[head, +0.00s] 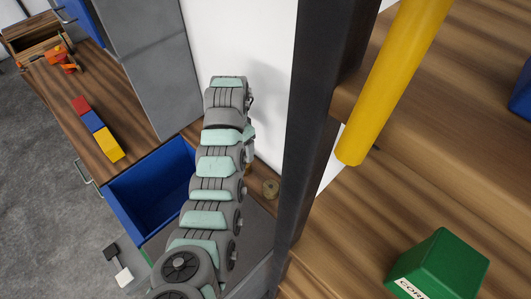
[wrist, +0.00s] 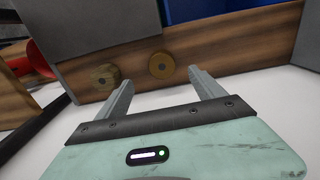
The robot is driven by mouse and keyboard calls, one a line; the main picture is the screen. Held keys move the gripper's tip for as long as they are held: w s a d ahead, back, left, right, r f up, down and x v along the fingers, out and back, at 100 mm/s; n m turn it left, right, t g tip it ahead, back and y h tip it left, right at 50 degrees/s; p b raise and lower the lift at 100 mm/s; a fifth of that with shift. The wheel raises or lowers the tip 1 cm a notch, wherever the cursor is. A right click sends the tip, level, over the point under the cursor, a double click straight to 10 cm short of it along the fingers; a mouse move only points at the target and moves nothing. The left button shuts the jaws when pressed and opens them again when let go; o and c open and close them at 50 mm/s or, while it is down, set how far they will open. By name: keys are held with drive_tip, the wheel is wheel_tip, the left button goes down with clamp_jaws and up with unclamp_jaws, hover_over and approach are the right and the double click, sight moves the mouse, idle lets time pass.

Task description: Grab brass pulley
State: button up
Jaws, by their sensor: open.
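In the wrist view a round brass-coloured pulley (wrist: 162,65) with a dark centre hole sits against a wooden face. It lies beyond and between the tips of my gripper (wrist: 159,79), which is open with nothing between the fingers. A second, duller, wood-toned disc (wrist: 106,77) with a hole is at its left, beyond the left fingertip. In the head view one small round brass-coloured piece (head: 271,188) shows to the right of my arm, near the dark post. I cannot tell which of the two discs it is. My fingers are not clear in the head view.
A dark upright post (head: 318,110) stands close right of my arm. A yellow cylinder (head: 395,80) and a green box (head: 440,266) are at the right. An open blue drawer (head: 150,190) is at the left, below a wooden top with coloured blocks (head: 95,125).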

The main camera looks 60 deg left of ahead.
drive_tip(key=shift+w+f, duration=0.15)
drive_tip(key=shift+w, duration=0.05)
drive_tip(key=f, duration=0.4)
drive_tip(key=shift+s+f, duration=0.25)
drive_tip(key=shift+w+f, duration=0.15)
drive_tip(key=shift+f, duration=1.15)
drive_tip(key=shift+w+a+f, duration=0.1)
drive_tip(key=shift+a+f, duration=0.1)
drive_tip(key=shift+f, duration=0.05)
drive_tip(key=shift+w+f+b, duration=0.1)
drive_tip(key=shift+f+b, duration=0.5)
drive_tip(key=shift+f, duration=0.9)
drive_tip(key=shift+c, duration=0.2)
clamp_jaws()
